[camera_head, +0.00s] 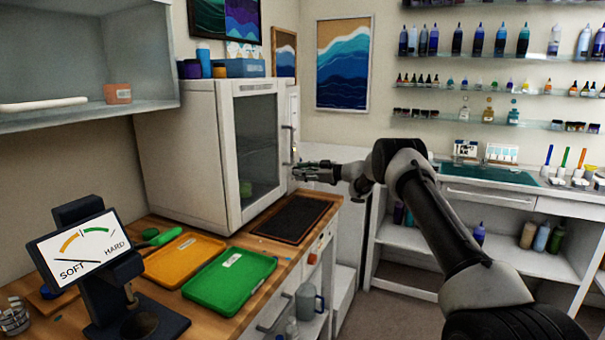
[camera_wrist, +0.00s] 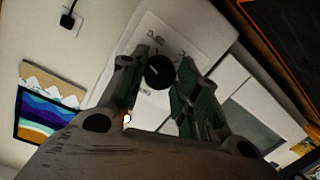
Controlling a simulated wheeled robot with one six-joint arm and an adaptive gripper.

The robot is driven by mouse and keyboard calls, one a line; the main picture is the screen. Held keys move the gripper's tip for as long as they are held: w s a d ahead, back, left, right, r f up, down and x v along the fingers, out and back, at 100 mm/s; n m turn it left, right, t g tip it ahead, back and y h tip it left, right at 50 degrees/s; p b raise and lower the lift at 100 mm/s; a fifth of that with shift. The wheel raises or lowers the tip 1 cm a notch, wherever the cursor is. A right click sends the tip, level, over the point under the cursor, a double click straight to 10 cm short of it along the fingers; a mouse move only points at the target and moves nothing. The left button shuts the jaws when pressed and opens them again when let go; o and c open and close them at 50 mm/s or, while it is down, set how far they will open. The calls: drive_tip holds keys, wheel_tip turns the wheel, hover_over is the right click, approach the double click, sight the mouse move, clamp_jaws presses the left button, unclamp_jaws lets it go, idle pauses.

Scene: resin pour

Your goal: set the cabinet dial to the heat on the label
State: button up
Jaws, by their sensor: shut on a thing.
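The white cabinet (camera_head: 185,150) stands on the wooden bench, its glass door facing right. In the wrist view a round dark dial (camera_wrist: 160,73) sits on the cabinet's pale panel (camera_wrist: 200,35), with small printed marks around it that are too blurred to read. A short pale line shows on the dial. My gripper (camera_wrist: 163,62) has a finger on each side of the dial and is shut on it. In the head view my gripper (camera_head: 305,172) is at the cabinet's right front edge, and the dial is hidden there. No heat label is readable.
A black mat (camera_head: 295,217), a green tray (camera_head: 258,292) and an orange tray (camera_head: 200,250) lie on the bench. A SOFT/HARD meter (camera_head: 80,248) stands front left. A door handle (camera_head: 289,145) is close to my gripper. Shelves of bottles line the back wall.

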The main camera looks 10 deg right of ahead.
drive_tip(key=m, duration=0.6)
drive_tip(key=shift+d+f+g+y, duration=0.1)
drive_tip(key=shift+f+g+y, duration=0.1)
drive_tip(key=shift+g+y, duration=0.1)
idle(0.4)
drive_tip(key=o, duration=1)
drive_tip(key=f+v, duration=0.1)
drive_tip(key=v, duration=1)
drive_tip(key=shift+s+d+r, duration=0.2)
drive_tip(key=shift+d+r, duration=0.2)
drive_tip(key=shift+r, duration=0.1)
